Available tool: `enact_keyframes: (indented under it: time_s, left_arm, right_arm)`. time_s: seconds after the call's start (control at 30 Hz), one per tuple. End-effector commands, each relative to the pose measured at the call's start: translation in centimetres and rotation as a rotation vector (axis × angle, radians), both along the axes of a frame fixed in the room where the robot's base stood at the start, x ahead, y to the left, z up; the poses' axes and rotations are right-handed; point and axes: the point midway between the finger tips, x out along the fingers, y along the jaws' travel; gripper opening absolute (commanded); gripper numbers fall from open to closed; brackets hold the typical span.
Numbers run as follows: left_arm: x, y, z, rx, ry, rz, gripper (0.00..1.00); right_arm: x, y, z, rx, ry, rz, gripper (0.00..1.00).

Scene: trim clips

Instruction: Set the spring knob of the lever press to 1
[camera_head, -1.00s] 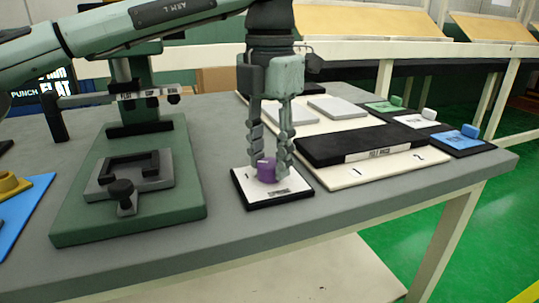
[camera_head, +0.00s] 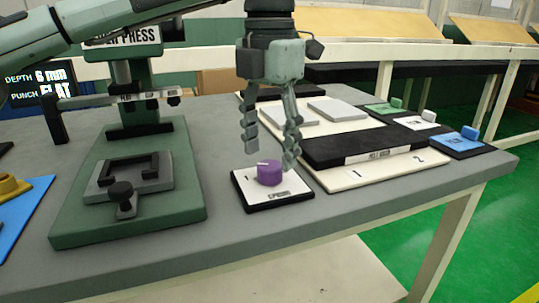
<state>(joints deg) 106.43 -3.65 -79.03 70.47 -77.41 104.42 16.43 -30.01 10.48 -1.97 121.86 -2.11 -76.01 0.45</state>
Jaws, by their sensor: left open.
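The purple spring knob (camera_head: 269,175) sits on a white plate with a black base (camera_head: 290,191) near the table's front edge. A small light pointer mark shows on the knob's upper left, towards a "1" printed at the plate's left. Other lettering on the plate is too small to read surely. My left gripper (camera_head: 268,160) hangs above the knob, fingers apart and empty, pointing down. The green lever press (camera_head: 132,205) stands left of the knob plate, with a grey fixture on its base. My right gripper is not in view.
A cream board (camera_head: 375,176) marked 1 and 2 carries a black block (camera_head: 345,147) and grey plates, right of the knob. Green, white and blue clip pieces (camera_head: 459,138) lie at the far right. A blue tray (camera_head: 22,220) is at the left. The table's front strip is clear.

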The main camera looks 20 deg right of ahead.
Motion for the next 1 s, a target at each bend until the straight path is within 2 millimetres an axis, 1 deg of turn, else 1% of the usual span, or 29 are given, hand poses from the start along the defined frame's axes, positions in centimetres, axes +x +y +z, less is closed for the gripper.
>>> enact_keyframes:
  time_s: [0.03,0.2,0.3,0.4,0.5,0.6,1.0]
  left_arm:
    - [0.0,-0.1,1.2,-0.001,-0.004,0.0,0.56]
    - [0.0,-0.1,4.9,-0.001,-0.004,0.002,0.56]
    - [0.0,-0.1,6.8,-0.001,-0.003,0.001,0.56]
    - [0.0,-0.1,8.3,-0.001,-0.003,0.001,0.56]
    - [0.0,-0.1,9.3,0.0,-0.001,0.001,0.56]
    - [0.0,0.0,9.7,0.0,-0.001,-0.001,0.56]
    - [0.0,0.0,9.8,0.0,-0.001,-0.001,0.56]
  right_arm:
    - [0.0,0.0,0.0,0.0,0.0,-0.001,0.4]
    - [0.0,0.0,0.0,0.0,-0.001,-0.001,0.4]
    - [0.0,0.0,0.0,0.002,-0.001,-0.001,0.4]
    - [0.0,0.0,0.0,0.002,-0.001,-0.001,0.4]
    - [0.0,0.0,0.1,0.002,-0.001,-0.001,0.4]
    - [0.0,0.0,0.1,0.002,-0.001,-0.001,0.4]
    - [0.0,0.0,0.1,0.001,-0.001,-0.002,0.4]
